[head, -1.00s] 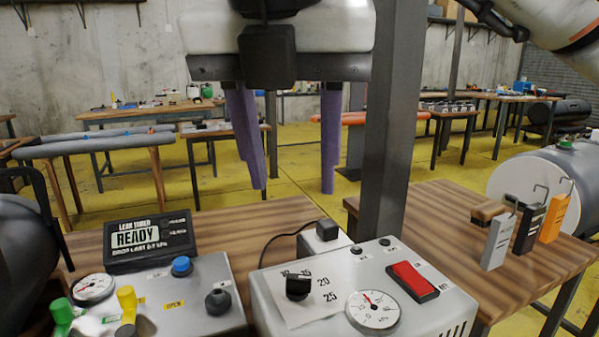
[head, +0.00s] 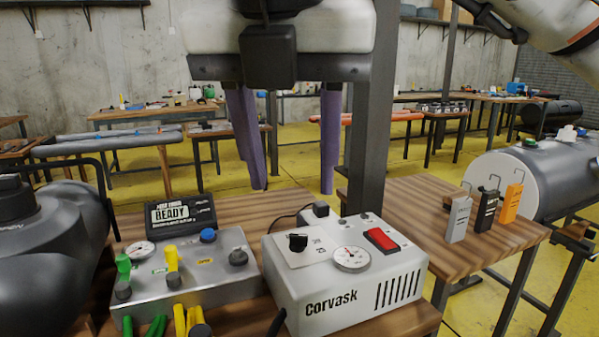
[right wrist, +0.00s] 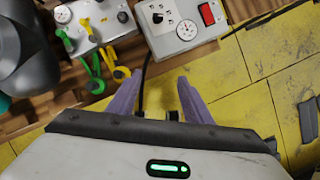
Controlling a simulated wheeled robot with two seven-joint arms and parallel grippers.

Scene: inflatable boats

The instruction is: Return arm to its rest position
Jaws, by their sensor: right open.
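My right gripper (head: 292,190) hangs in the upper middle of the head view, with its two purple fingers pointing down and spread wide apart. Nothing is between them. In the right wrist view the same gripper (right wrist: 157,80) is also open and empty, apart from the white Corvask pump box (right wrist: 182,27) beyond its fingertips. In the head view, the pump box (head: 345,290) with its red switch sits on the wooden bench below the gripper. My left gripper is not in view.
A grey valve panel (head: 190,272) with green and yellow handles and a READY display (head: 180,213) stand left of the pump. A dark grey boat tube (head: 50,240) is at far left. A grey post rises behind the gripper.

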